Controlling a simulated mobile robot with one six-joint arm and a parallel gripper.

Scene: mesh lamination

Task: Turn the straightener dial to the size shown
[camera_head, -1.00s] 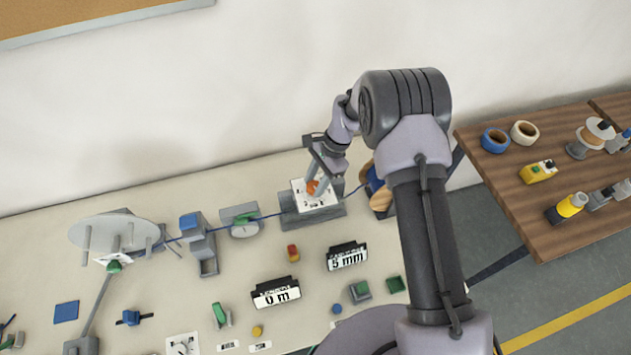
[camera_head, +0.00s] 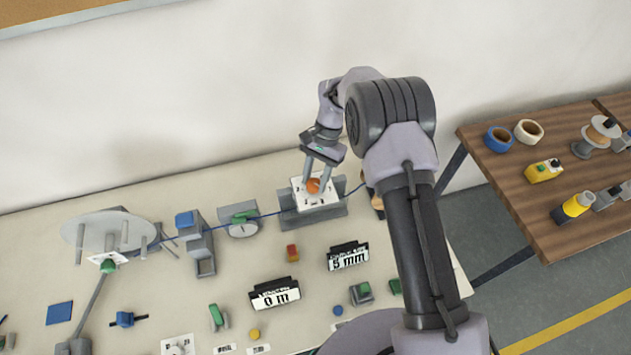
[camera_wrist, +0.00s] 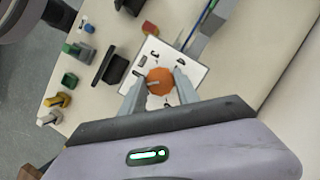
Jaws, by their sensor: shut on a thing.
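The straightener dial is an orange knob (camera_head: 314,185) on a white plate (camera_head: 325,199) with dark marks, on the grey straightener block. The knob also shows in the wrist view (camera_wrist: 160,81), with a pale pointer line towards the left of that picture. My gripper (camera_head: 316,186) comes down from above with a finger on each side of the knob, shut on it. A black sign (camera_head: 348,257) reads 5 mm. The plate's marks are too small to read surely, and the fingers hide some of them.
A blue line (camera_head: 268,215) runs through the straightener along the back of the table. Another black sign (camera_head: 275,293) reads 0 m. A red block (camera_head: 292,252) lies in front of the straightener. A wooden table (camera_head: 550,180) with tape rolls stands at right.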

